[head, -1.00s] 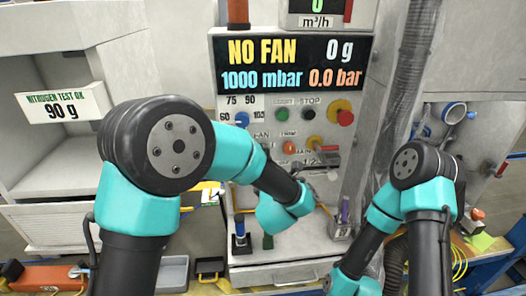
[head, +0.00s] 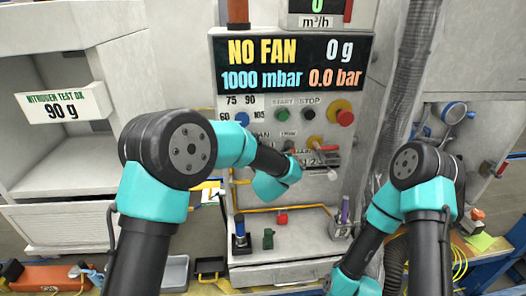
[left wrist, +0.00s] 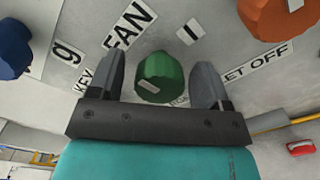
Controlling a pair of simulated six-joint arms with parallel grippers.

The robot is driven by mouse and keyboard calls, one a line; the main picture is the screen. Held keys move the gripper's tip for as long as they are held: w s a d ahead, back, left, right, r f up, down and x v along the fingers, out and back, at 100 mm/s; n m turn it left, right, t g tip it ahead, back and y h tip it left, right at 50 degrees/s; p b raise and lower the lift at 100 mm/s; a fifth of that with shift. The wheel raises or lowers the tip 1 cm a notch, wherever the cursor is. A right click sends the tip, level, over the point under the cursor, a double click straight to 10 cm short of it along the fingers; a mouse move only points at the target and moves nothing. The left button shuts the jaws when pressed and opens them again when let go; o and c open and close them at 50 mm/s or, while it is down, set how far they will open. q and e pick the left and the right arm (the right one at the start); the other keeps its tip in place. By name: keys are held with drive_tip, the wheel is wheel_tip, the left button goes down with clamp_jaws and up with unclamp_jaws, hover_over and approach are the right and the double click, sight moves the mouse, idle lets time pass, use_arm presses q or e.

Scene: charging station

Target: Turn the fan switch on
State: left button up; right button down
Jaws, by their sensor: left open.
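The fan switch is a green rotary knob (left wrist: 160,80) with a pale mark on its face, near a FAN label (left wrist: 130,24) in the left wrist view. My left gripper (left wrist: 160,66) is open, with one dark finger on each side of the knob; I cannot tell whether either finger touches it. In the head view my left arm's wrist hides the knob and most of the gripper in front of the control panel (head: 237,176). The display (head: 291,64) reads NO FAN. My right gripper is out of view; its arm hangs at the lower right.
An orange knob (left wrist: 276,16) and a blue knob (left wrist: 12,50) flank the green one. A red emergency button (head: 344,117) and a lever lie to the right on the panel. Small red (head: 281,218) and green (head: 268,239) items stand on the ledge below.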

use_arm(q)
drive_tip(key=shift+c, duration=0.4)
drive_tip(key=c, duration=0.8)
drive_tip(key=shift+m, duration=0.5)
drive_tip(key=m, duration=0.8)
drive_tip(key=shift+f, duration=0.1)
drive_tip(key=m, duration=0.4)
drive_tip(key=shift+m, duration=2.6)
